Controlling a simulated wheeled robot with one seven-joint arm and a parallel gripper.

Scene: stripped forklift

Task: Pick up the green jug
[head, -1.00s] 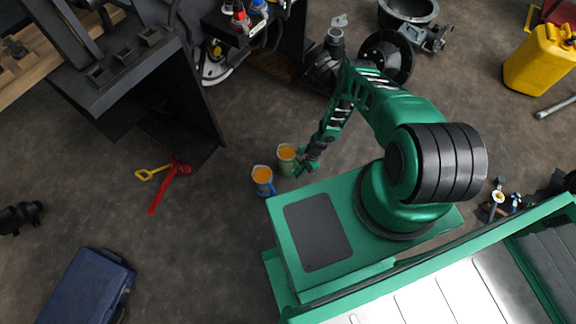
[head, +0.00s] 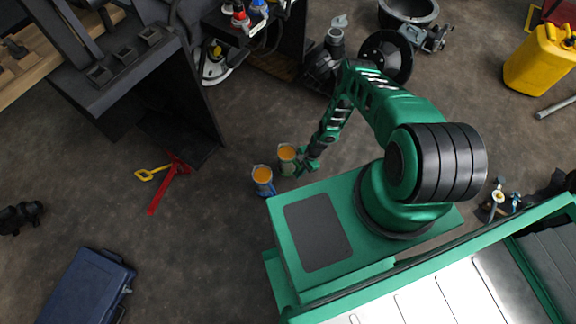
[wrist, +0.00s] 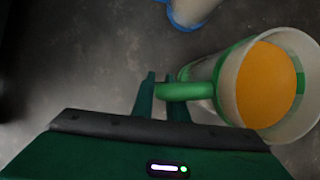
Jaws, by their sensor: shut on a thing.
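The green jug (head: 287,155) has a pale body, a green handle and orange contents, and it stands upright beside the arm's base in the head view. In the wrist view the same jug (wrist: 226,84) fills the right side, with its handle toward the fingers. My gripper (wrist: 165,92) is shut on that handle, one finger on each side of it. In the head view my gripper (head: 304,167) is at the jug's right side. I cannot tell whether the jug's bottom touches the floor.
A similar blue jug (head: 263,180) with orange contents stands close by, to the lower left. A red tool (head: 170,184) with a yellow handle lies further left. A dark blue case (head: 86,290) is at the lower left. The floor between is clear.

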